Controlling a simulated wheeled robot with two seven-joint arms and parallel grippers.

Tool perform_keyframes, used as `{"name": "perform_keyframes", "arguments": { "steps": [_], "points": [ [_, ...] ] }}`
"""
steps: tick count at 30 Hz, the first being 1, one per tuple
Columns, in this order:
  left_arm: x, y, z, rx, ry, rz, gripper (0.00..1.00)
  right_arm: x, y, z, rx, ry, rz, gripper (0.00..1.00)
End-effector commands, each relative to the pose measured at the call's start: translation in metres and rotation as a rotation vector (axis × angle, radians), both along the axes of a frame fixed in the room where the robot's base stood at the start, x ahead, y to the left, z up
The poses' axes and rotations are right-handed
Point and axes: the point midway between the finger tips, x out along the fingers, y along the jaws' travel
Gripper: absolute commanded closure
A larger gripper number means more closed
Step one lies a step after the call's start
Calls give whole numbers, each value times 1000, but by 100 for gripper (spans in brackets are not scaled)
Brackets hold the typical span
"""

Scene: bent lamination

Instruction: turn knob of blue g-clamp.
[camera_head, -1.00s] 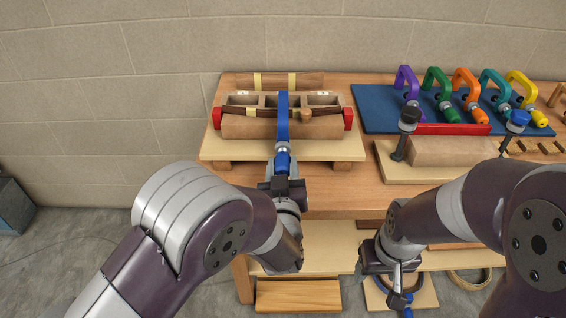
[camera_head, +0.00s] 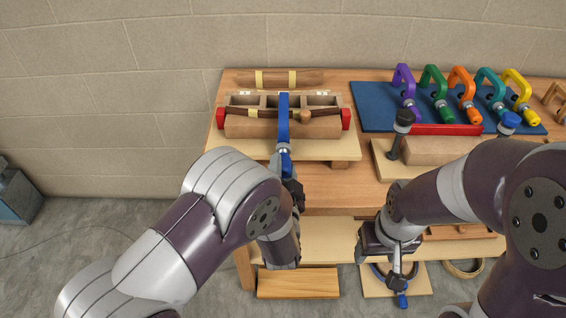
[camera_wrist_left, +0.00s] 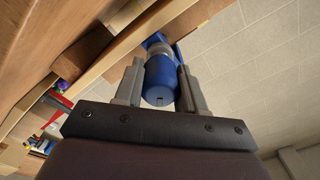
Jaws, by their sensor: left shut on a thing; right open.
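The blue g-clamp (camera_head: 283,118) sits at the middle of the wooden mould (camera_head: 262,126) on the bench, its frame reaching over the front edge. Its blue knob (camera_wrist_left: 160,80) points toward me and lies between the two fingers of my left gripper (camera_wrist_left: 160,92) in the left wrist view. The left gripper is shut on the knob. In the head view the left gripper (camera_head: 288,180) is partly hidden by my wrist. My right gripper (camera_head: 400,280) is low at the right, in front of the lower shelf; its fingers are small and hard to make out there.
Purple, green, orange, teal and yellow clamps (camera_head: 462,88) stand on a blue mat (camera_head: 375,108) at the back right. A wooden block in a fixture (camera_head: 432,150) is in front of them. A strip with two yellow bands (camera_head: 280,78) lies behind the mould.

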Motion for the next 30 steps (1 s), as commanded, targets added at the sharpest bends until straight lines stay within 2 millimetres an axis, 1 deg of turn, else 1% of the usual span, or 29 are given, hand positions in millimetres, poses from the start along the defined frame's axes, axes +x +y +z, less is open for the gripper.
{"name": "perform_keyframes", "arguments": {
  "steps": [1,3,30],
  "points": [
    [-1,1,1,44,7,0,91,0,0,6,0,0,0,39],
    [-1,1,1,110,5,0,91,0,0,11,0,0,0,39],
    [-1,1,2,964,-3,-2,91,0,0,62,0,0,0,39]
  ]
}}
